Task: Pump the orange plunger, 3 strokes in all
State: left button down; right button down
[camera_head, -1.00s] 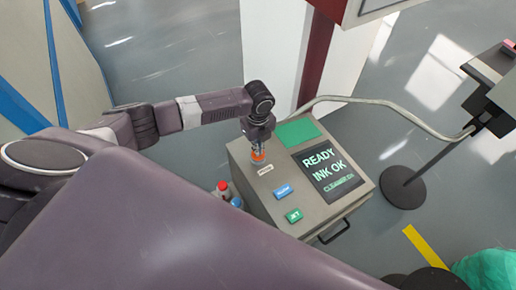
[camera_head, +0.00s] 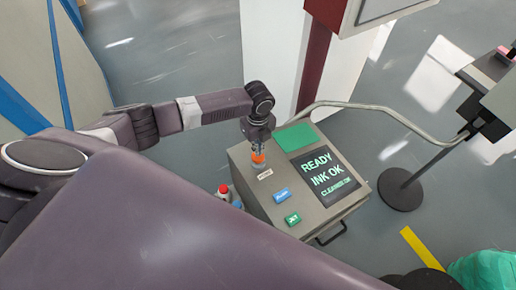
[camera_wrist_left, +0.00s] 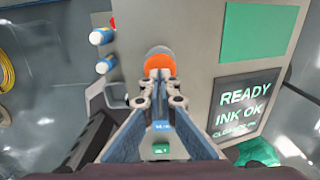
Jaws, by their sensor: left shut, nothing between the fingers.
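The orange plunger (camera_head: 258,158) stands on the top of the grey machine box (camera_head: 300,213), near its back left corner. Its orange cap also shows in the left wrist view (camera_wrist_left: 160,64), just past my fingertips. My left gripper (camera_head: 258,148) points down over the plunger. In the left wrist view my left gripper (camera_wrist_left: 159,92) has its fingers shut with nothing between them. The fingertips are at the near edge of the cap; I cannot tell whether they touch it. My right gripper is not in view.
The box carries a screen (camera_head: 327,177) reading READY, INK OK, a green panel (camera_head: 297,137), a blue button (camera_head: 282,195) and a green button (camera_head: 293,218). Bottles (camera_head: 224,190) hang at its left side. A curved rail (camera_head: 385,110) runs behind it to a stand.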

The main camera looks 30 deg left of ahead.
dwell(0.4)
pick_arm(q)
notch_tip(320, 180, up, 6)
jog(key=p, duration=0.5)
jog(key=shift+p, duration=0.3)
jog(key=shift+d, duration=0.1)
